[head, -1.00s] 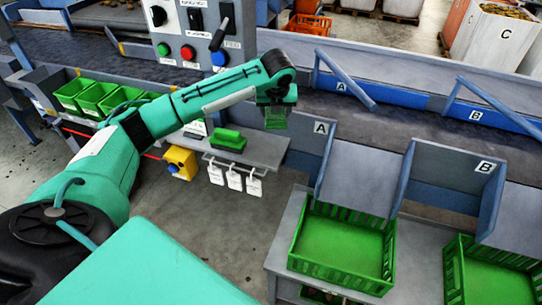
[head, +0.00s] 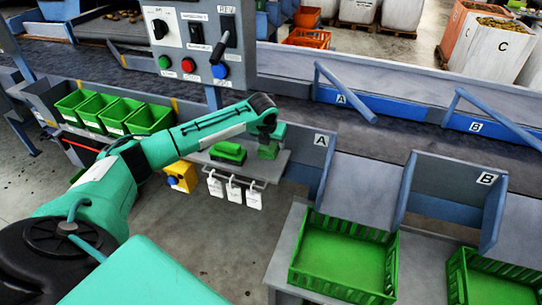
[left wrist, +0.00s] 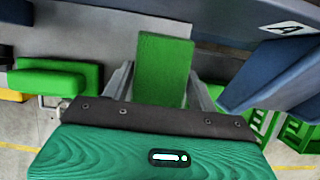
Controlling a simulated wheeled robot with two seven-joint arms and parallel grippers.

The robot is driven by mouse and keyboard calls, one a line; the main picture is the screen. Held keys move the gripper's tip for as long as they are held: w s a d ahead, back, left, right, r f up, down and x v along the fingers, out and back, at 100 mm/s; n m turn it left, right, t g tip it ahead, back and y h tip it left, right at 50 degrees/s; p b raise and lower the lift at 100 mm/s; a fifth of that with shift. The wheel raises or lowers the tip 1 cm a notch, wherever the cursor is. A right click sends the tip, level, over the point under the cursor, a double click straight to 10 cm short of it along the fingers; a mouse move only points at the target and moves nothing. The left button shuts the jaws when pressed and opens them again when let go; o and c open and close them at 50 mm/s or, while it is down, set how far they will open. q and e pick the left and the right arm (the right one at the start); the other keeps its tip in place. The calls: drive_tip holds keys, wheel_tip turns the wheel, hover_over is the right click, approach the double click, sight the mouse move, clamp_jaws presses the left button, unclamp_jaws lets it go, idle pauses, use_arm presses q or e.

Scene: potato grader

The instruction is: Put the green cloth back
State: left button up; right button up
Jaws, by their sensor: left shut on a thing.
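The green cloth (left wrist: 163,68) is a flat upright green piece between the two fingers of my left gripper (left wrist: 160,88) in the left wrist view. In the head view the cloth (head: 268,151) hangs below my left gripper (head: 272,136), at the right part of the small grey shelf (head: 272,171). The gripper is shut on it. The cloth's lower edge is at the shelf top; I cannot tell whether it touches. My right gripper is not in view.
A green brush-like block (head: 228,152) lies on the shelf left of the cloth, also in the left wrist view (left wrist: 62,76). White tags (head: 234,190) hang from the shelf front. A blue-grey divider marked A (head: 318,158) stands close right. A control panel (head: 205,45) rises behind.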

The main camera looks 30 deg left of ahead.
sight(271, 163)
use_arm(q)
wheel_tip(271, 163, down, 2)
drive_tip(key=shift+f, duration=0.1)
wheel_tip(271, 163, down, 4)
drive_tip(key=shift+r, duration=0.1)
drive_tip(key=shift+f+p, duration=0.3)
drive_tip(key=shift+f, duration=0.1)
drive_tip(key=o, duration=0.9)
drive_tip(key=shift+o, duration=0.2)
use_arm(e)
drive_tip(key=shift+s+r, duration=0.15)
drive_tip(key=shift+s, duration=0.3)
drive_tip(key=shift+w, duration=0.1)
